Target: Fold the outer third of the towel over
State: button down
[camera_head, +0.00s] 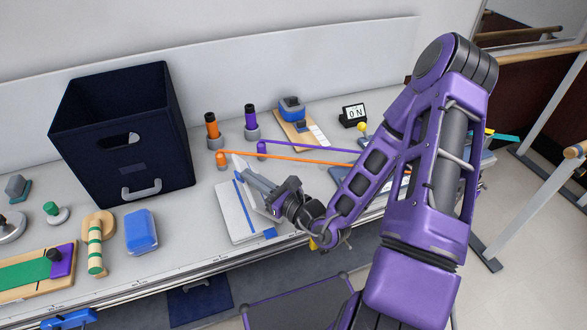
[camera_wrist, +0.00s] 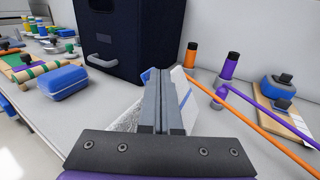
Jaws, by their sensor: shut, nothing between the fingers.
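The towel (camera_head: 233,212) is white with a blue stripe and lies flat on the bench below and left of my gripper in the head view. A blue patch (camera_head: 270,233) shows at its near right corner. My gripper (camera_head: 242,168) is shut and empty, its fingers slanting over the towel toward the back of the bench. In the wrist view the shut fingers (camera_wrist: 166,72) cover the towel's middle. A white part with a blue stripe (camera_wrist: 184,92) shows right of them and a grey textured part (camera_wrist: 127,118) left. I cannot tell whether the fingers touch it.
A dark blue bin (camera_head: 125,135) stands left of the towel, with a blue box (camera_head: 141,232) in front of it. The bench's front edge is close.

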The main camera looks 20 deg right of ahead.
jog(key=shift+s+a+r+p, duration=0.15)
jog(key=shift+a+p, duration=0.15)
jog(key=shift+a, duration=0.95)
